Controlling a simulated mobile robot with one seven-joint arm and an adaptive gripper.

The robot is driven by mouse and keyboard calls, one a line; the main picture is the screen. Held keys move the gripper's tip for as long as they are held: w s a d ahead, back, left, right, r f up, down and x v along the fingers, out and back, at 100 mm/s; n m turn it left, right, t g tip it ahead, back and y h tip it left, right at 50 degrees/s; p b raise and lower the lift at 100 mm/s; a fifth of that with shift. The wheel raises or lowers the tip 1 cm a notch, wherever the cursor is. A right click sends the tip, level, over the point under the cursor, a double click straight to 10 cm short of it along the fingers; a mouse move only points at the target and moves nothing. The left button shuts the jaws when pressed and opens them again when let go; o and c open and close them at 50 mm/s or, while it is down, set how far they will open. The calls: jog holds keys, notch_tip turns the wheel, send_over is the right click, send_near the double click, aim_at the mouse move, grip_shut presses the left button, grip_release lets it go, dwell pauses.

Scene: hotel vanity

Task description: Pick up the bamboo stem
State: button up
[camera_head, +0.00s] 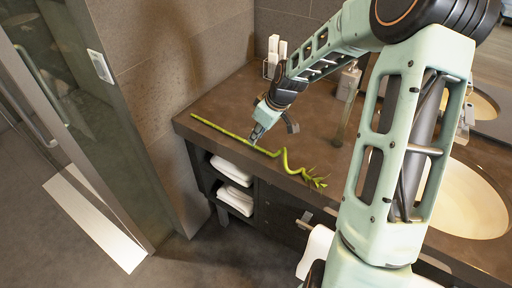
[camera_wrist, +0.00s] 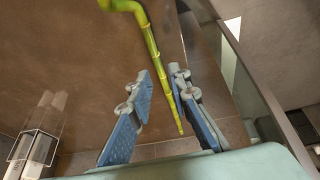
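The bamboo stem (camera_head: 220,128) is a long green stalk lying along the front edge of the dark vanity counter. Its left part is straight; its right part curls and ends in leaves. My gripper (camera_head: 258,136) points down at the straight part, near its middle. In the wrist view the stem (camera_wrist: 152,45) runs lengthwise through the gap between the two blue-padded fingers (camera_wrist: 160,80). The fingers are apart, with space beside the stem. I cannot tell whether a pad touches it.
The vanity counter (camera_head: 225,100) holds a clear holder with white items (camera_head: 275,58) at the back and a soap dispenser (camera_head: 348,82). A round basin (camera_head: 465,205) is at right. Folded white towels (camera_head: 232,170) lie on shelves below. A glass door stands left.

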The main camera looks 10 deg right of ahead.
aim_at(248, 143)
jog(key=x, duration=0.4)
jog(key=shift+w+d+f+p, duration=0.1)
jog(key=shift+w+f+p, duration=0.05)
jog(key=shift+f+p, duration=0.2)
grip_shut()
